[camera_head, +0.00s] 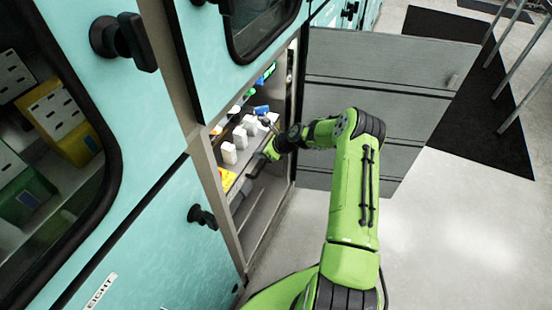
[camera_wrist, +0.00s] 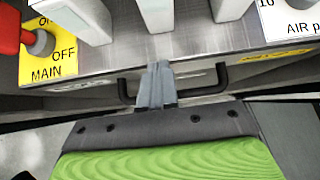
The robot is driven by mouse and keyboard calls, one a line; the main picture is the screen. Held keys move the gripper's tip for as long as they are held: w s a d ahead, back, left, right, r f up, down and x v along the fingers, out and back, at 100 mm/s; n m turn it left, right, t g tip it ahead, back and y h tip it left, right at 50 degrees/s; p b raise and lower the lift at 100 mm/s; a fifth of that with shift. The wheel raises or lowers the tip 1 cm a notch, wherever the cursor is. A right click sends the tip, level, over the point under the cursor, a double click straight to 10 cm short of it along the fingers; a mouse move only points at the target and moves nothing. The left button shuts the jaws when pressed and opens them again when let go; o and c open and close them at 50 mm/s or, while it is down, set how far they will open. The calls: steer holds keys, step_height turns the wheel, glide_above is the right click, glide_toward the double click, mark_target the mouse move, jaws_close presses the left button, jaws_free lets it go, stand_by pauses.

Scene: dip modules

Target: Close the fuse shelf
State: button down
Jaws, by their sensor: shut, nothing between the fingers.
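The fuse shelf (camera_head: 258,160) is a grey shelf with white blocks inside the open cabinet; how far it is out is hard to tell. In the wrist view its metal front edge (camera_wrist: 110,62) runs across the picture, with a black bar handle (camera_wrist: 222,80) on its front. My gripper (camera_wrist: 157,72) is shut and empty. Its fingertips point at the shelf front, between the two ends of the handle, and hide the handle's middle. Whether they touch it I cannot tell. In the head view my gripper (camera_head: 254,170) is at the shelf's front, partly hidden by my wrist.
A grey cabinet door (camera_head: 380,85) stands wide open at the right. A red switch (camera_wrist: 12,30) by a yellow MAIN label sits on the shelf at the left in the wrist view. Teal panels with black handles (camera_head: 124,42) are at the left.

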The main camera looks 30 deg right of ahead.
mark_target(245, 149)
steer(key=w+a, duration=0.3)
steer(key=shift+w+f, duration=0.15)
steer(key=shift+w, duration=0.15)
steer(key=shift+w+a+r+b, duration=0.1)
steer(key=shift+w+r+b, duration=0.1)
steer(key=shift+b, duration=0.1)
